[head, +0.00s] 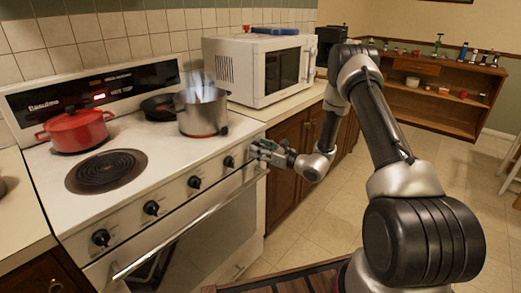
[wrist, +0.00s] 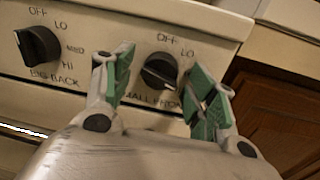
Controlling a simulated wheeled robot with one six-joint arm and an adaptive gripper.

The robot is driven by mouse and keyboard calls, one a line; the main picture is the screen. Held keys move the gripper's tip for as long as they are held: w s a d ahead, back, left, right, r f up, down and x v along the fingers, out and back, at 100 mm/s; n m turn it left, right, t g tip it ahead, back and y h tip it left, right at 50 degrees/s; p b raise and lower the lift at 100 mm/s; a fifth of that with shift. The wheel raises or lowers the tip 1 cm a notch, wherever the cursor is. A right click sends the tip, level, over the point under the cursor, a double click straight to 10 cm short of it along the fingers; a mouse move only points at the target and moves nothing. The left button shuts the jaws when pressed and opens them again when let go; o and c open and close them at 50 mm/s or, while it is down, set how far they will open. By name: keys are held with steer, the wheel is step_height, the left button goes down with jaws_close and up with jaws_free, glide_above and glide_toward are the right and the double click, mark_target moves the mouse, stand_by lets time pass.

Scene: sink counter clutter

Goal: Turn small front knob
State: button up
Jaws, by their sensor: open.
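The small front knob (wrist: 158,72) is black and sits on the white stove front in the wrist view. Its label below is partly hidden by my gripper; "OFF" and "LO" show above and to its right. My gripper (wrist: 166,66) is open, with one green-padded finger to the left of the knob and the other to its right. I cannot tell whether either finger touches it. In the head view my gripper (head: 262,150) is at the right end of the stove front and hides this knob.
The big back knob (wrist: 38,46) is left of my gripper. A steel pot (head: 201,112) and a red pot (head: 76,131) stand on the stove. A white microwave (head: 240,72) is on the counter behind. Wooden cabinets (head: 288,150) adjoin the stove's right side.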

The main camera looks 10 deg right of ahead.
steer(key=c, duration=1)
steer(key=shift+m, duration=2.9)
steer(key=o, duration=1)
